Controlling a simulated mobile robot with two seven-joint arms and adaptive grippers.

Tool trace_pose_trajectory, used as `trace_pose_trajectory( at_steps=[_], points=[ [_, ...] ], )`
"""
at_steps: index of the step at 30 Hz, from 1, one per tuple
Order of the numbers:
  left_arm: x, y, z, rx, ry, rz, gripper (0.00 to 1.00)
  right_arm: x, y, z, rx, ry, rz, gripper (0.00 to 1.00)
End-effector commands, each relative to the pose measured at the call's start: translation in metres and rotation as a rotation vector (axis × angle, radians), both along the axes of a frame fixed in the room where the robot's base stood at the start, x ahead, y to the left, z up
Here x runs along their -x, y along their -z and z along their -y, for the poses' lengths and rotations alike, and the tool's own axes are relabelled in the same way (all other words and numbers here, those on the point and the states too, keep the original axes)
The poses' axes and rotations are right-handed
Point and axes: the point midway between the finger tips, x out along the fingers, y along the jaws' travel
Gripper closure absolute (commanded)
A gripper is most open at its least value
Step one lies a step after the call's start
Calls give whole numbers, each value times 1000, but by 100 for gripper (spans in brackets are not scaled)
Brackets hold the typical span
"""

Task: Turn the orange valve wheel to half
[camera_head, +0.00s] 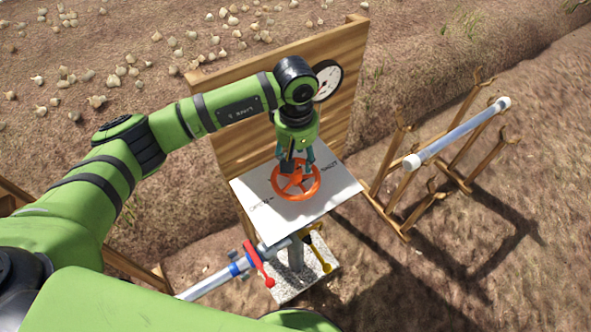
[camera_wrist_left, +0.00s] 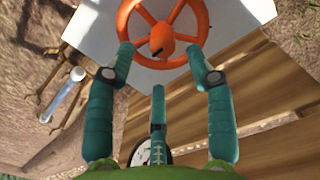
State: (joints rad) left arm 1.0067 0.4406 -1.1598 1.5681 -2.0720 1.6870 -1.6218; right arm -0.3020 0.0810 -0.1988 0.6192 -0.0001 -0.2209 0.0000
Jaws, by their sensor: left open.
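The orange valve wheel (camera_head: 296,182) lies on a white panel (camera_head: 316,211) with dark lettering to its left and right; the right word looks like "SHUT". My left gripper (camera_head: 297,163) is directly above the wheel's far side, pointing down, with fingers spread. In the left wrist view the spoked wheel (camera_wrist_left: 162,36) sits just beyond the open fingers (camera_wrist_left: 160,60). The two side fingertips overlap the near rim; I cannot tell whether they touch it. A dark mark shows on the hub. My right gripper is not in view.
A wooden backboard (camera_head: 233,152) with a round gauge (camera_head: 328,81) stands behind the panel. Below are a pipe with a red lever (camera_head: 258,264) and a yellow-tipped lever (camera_head: 320,254). A pipe (camera_head: 455,135) rests on a wooden rack at right. Onions lie on the soil behind.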

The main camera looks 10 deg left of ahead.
Motion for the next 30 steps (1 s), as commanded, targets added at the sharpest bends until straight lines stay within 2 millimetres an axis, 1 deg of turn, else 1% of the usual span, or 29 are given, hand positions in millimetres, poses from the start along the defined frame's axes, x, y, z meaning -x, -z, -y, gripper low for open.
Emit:
trace_pose_trajectory(
  at_steps=[2,4,12,15,19,25,26,27,29,30],
  points=[
    [-1,3,-4,-19,4,-1,46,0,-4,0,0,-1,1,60],
    [0,11,-4,-21,4,-3,46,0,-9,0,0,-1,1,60],
    [0,52,-3,-17,3,-3,46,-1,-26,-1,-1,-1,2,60],
    [0,62,-3,-16,3,-1,46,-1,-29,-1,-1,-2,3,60],
    [0,68,-3,-15,4,0,46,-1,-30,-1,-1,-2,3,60],
    [-1,69,-3,-14,4,1,46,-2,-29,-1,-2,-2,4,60],
    [-1,69,-3,-14,4,1,50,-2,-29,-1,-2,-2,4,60],
    [-1,69,-3,-14,4,1,66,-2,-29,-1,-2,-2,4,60],
    [-1,69,-3,-14,4,1,90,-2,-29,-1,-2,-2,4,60],
    [-1,69,-3,-14,3,1,100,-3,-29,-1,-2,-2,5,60]
  ],
)
